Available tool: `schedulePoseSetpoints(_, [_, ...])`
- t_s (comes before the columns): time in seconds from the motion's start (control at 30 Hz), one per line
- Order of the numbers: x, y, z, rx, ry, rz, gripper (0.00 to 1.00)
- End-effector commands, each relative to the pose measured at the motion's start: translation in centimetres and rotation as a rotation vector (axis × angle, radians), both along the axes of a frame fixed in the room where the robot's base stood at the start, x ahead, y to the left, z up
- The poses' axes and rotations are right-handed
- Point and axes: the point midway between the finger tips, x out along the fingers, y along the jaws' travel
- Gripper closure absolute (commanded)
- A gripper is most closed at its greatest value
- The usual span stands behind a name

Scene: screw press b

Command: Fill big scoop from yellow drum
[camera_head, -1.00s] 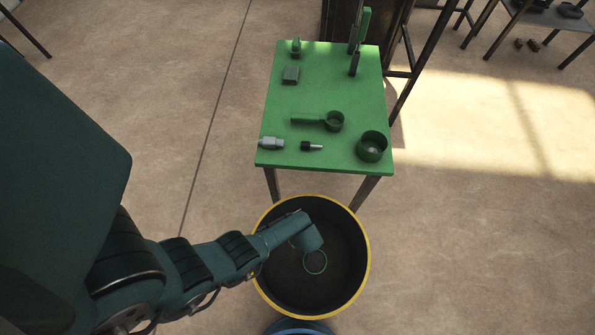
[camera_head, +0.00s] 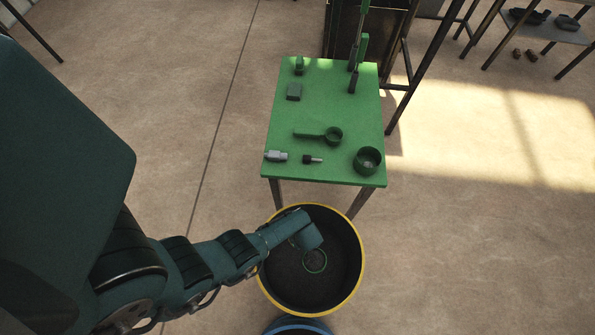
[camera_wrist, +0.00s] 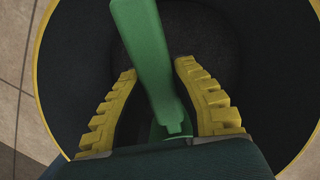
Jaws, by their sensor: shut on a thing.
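The yellow drum shows as a dark round tub with a yellow rim (camera_head: 361,250) in the head view, below the green table. The rim of the green big scoop (camera_head: 315,261) shows as a ring within the drum's outline, just below my wrist. In the wrist view my gripper (camera_wrist: 158,70) has its yellow ribbed fingers on both sides of the scoop's green handle (camera_wrist: 142,35) and is shut on it. Dark material seems to lie in the drum (camera_wrist: 215,35). The scoop's bowl is out of the wrist view, and I cannot tell whether it holds anything.
The green table (camera_head: 300,176) stands just beyond the drum. On it are a smaller green scoop (camera_head: 333,136), a green cup (camera_head: 367,160) and a few small parts. A blue-rimmed drum (camera_head: 298,329) is at the bottom edge. Open floor lies on both sides.

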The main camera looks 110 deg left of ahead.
Motion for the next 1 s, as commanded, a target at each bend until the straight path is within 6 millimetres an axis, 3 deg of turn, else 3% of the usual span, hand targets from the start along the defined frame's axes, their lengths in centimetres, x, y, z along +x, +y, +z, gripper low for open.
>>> schedulePoseSetpoints(0.03, [0.0, 0.1, 1.1, 0.001, -0.001, 0.001, 1.0])
schedulePoseSetpoints(0.7, [-0.4, 0.3, 7.6, 0.001, 0.0, 0.0, 1.0])
schedulePoseSetpoints(1.0, [-0.5, 0.3, 8.8, 0.001, 0.0, 0.0, 1.0])
